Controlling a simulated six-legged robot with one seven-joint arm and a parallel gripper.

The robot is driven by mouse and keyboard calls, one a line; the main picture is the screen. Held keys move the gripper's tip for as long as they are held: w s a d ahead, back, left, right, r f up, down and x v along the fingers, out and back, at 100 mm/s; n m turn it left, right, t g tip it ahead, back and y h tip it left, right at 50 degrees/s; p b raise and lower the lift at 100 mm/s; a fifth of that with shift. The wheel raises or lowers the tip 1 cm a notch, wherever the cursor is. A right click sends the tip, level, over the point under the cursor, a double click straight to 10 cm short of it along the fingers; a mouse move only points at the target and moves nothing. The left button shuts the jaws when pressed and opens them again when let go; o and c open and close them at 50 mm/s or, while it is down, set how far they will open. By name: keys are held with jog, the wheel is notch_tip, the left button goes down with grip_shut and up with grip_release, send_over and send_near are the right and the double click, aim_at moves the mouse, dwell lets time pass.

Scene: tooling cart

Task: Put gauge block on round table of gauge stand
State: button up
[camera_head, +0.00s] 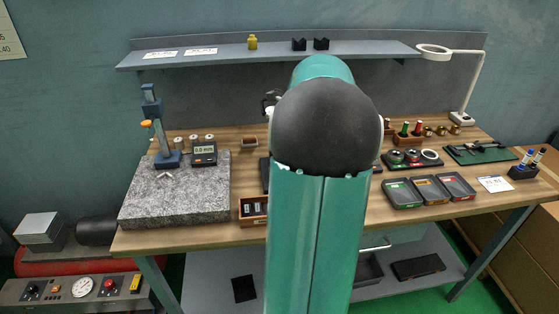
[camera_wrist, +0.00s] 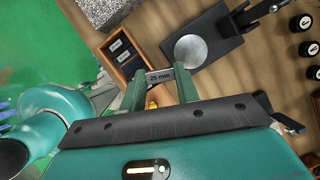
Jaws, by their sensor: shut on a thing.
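In the wrist view my gripper (camera_wrist: 160,80) is shut on a grey gauge block (camera_wrist: 160,76) marked "25 mm", held crosswise between the fingertips. The silver round table (camera_wrist: 193,50) of the gauge stand lies just beyond the fingertips, up and right of the block, and looks empty. It sits on the stand's black base (camera_wrist: 228,38). In the head view my arm hides the gripper, the block and most of the stand; a sliver of the dark base (camera_head: 264,172) shows left of the arm.
A wooden box (camera_wrist: 122,52) with dark labelled blocks lies close to the left finger. A granite plate (camera_head: 180,205) carries a blue stand (camera_head: 155,125) and a digital readout (camera_head: 204,152). Several trays (camera_head: 430,190) stand on the right. A shelf (camera_head: 220,54) runs along the back.

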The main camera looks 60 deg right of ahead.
jog(key=w+d+f, duration=0.1)
jog(key=f, duration=0.1)
jog(key=w+d+f, duration=0.1)
jog(key=d+f, duration=0.1)
jog(key=w+d+f, duration=0.1)
jog(key=f, duration=0.1)
jog(key=shift+w+d+f, duration=0.15)
jog(key=shift+w+d, duration=0.1)
jog(key=shift+d, duration=0.15)
jog(key=shift+w+f, duration=0.1)
jog(key=shift+f, duration=1.5)
jog(key=shift+f, duration=0.15)
jog(key=o, duration=1)
